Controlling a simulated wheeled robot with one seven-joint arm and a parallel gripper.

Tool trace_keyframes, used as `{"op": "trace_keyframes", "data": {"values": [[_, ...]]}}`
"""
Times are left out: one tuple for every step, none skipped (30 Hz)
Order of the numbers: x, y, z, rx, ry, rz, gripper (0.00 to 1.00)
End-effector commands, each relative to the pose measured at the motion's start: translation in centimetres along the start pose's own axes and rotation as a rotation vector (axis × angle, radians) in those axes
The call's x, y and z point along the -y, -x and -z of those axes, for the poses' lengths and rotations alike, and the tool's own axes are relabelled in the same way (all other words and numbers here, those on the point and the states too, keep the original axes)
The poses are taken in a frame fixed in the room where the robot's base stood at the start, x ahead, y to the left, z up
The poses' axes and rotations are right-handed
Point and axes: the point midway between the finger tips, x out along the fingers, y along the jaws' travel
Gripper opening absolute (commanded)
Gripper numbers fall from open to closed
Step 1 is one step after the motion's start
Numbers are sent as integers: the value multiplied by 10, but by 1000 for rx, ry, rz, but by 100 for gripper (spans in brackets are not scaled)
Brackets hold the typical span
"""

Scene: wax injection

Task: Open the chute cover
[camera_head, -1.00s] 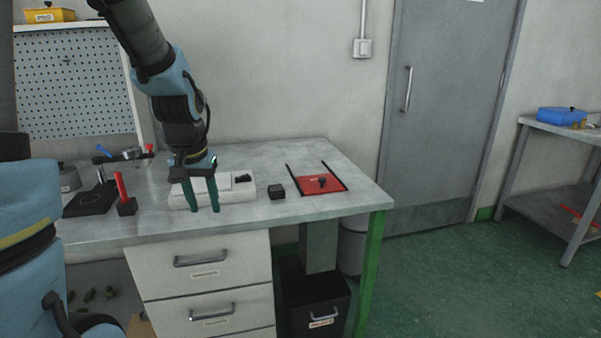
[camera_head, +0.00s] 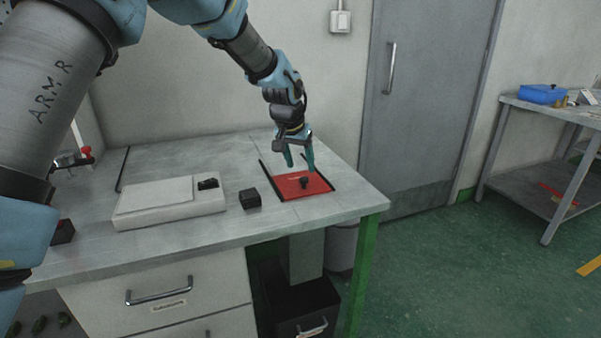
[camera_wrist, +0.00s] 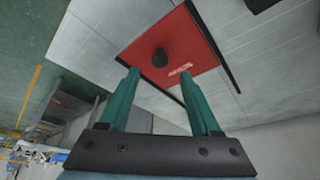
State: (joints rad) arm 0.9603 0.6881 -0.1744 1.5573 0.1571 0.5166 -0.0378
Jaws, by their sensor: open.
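The chute cover is a red square plate (camera_head: 290,187) lying on the table between two black rails. A black knob (camera_head: 304,182) stands on it. My gripper (camera_head: 300,166) is open and empty, above the far part of the cover and pointing down. In the wrist view the cover (camera_wrist: 185,48) and its knob (camera_wrist: 160,58) show beyond the two green fingers (camera_wrist: 157,72). The knob appears between the finger lines but apart from both fingertips. The cover lies flat and closed over the table.
A small black block (camera_head: 250,199) sits left of the cover. A white flat device (camera_head: 170,203) is further left. The table's right front edge (camera_head: 370,208) is close to the cover. A black bin (camera_head: 305,305) stands below.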

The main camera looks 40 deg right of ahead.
Motion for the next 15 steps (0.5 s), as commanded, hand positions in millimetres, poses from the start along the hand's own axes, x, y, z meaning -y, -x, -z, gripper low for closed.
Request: {"op": "trace_keyframes", "data": {"values": [[0,-9,0,3,0,0,64],[0,-14,0,2,0,0,64],[0,-21,0,2,0,0,64],[0,-26,0,3,-1,1,64],[0,-30,0,3,-1,1,64],[0,-36,0,1,-1,1,64],[0,-39,0,1,-1,1,64],[0,-42,0,1,-1,1,64],[0,-46,0,0,-1,1,64],[0,-48,0,0,-1,1,64],[0,-49,0,0,-1,1,64],[0,-51,0,0,-1,1,64],[0,-52,0,0,-1,1,64],[0,-53,0,0,-1,1,64],[0,-54,0,0,-1,1,64]]}}
